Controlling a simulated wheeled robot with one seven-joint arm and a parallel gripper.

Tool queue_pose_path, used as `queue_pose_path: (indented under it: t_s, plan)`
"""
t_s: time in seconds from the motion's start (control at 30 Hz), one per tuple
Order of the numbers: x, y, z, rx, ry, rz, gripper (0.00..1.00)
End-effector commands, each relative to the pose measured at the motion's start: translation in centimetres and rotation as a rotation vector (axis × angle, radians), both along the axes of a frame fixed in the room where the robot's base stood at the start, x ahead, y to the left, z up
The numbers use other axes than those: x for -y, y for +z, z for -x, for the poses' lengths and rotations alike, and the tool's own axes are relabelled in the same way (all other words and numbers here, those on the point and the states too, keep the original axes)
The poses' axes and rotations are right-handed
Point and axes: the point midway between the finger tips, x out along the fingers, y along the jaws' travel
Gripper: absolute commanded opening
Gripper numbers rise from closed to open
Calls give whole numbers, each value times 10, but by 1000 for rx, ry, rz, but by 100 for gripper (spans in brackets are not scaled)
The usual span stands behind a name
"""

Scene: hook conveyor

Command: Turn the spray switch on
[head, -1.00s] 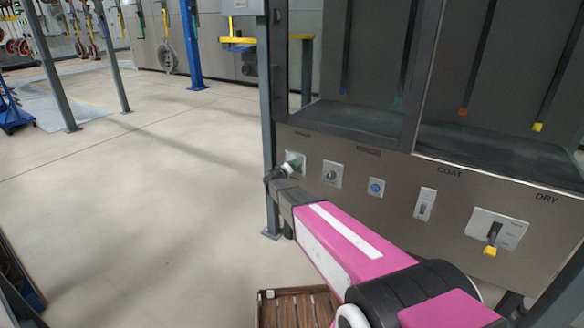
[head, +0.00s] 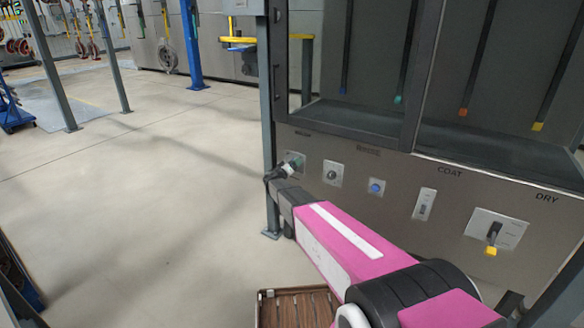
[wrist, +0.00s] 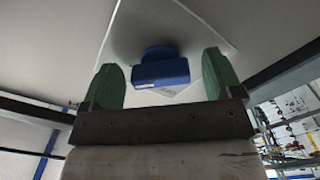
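A blue knob (wrist: 160,70) sticks out from a pale square plate in the wrist view. My gripper (wrist: 162,64) has its two green fingers apart, one on each side of the knob, with a visible gap to both. In the head view my gripper (head: 290,167) is at the leftmost control plate (head: 299,158) of the grey panel. It hides most of that control, and the small label above it is too blurred to read. Which way the knob is turned is hard to tell.
A grey post (head: 269,130) stands close left of my gripper. Open floor (head: 140,190) lies left.

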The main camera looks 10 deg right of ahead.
Motion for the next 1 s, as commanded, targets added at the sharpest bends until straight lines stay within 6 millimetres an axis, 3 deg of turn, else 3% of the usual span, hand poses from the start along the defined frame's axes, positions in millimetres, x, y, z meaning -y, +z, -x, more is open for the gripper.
queue_pose_path:
  t_s: [0.27,0.7,1.0]
  plan:
    - [-5,1,7,-1,1,2,85]
    - [-51,1,67,-1,1,1,85]
    - [-66,0,85,-1,0,1,85]
